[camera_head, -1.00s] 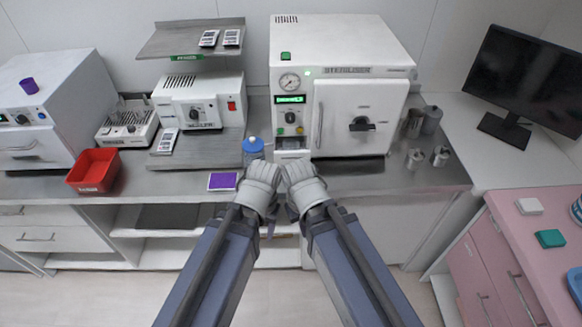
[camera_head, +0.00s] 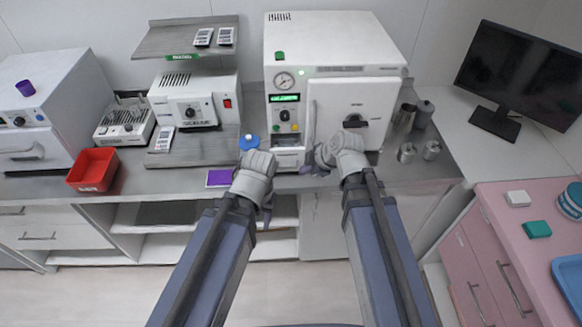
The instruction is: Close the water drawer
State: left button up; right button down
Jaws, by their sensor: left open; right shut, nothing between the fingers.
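The white sterilizer (camera_head: 335,38) stands on the steel counter, with a gauge, a green display and buttons on its left panel. The water drawer (camera_head: 288,155) is the small white front low on that panel. It seems to stand out a little from the body, but how far is hard to tell. My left gripper (camera_head: 262,172) is open, in front of and to the left of the drawer, with nothing seen in it. My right gripper (camera_head: 317,159) is shut and empty, just right of the drawer, in front of the sterilizer door's lower part. Neither clearly touches the drawer.
A blue-capped bottle (camera_head: 249,143) stands left of the drawer, near a purple pad (camera_head: 219,178). A red bin (camera_head: 93,169) is at far left. Metal canisters (camera_head: 407,152) stand right of the sterilizer. A pink cart (camera_head: 490,265) is at right.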

aim_at(289, 152)
jog(key=w+a+f+b, duration=0.1)
jog(key=w+f+b, duration=0.1)
jog(key=f+b, duration=0.1)
jog(key=w+a+f+b, duration=0.1)
jog(key=w+f+b, duration=0.2)
jog(key=w+a+f+b, duration=0.1)
jog(key=w+f+b, duration=0.2)
jog(key=shift+w+a+f, duration=0.1)
jog(key=shift+w+a, duration=0.05)
jog(key=shift+a, duration=0.15)
dwell(0.5)
jog(key=w, duration=0.8)
jog(key=shift+s, duration=0.2)
jog(key=shift+s, duration=0.1)
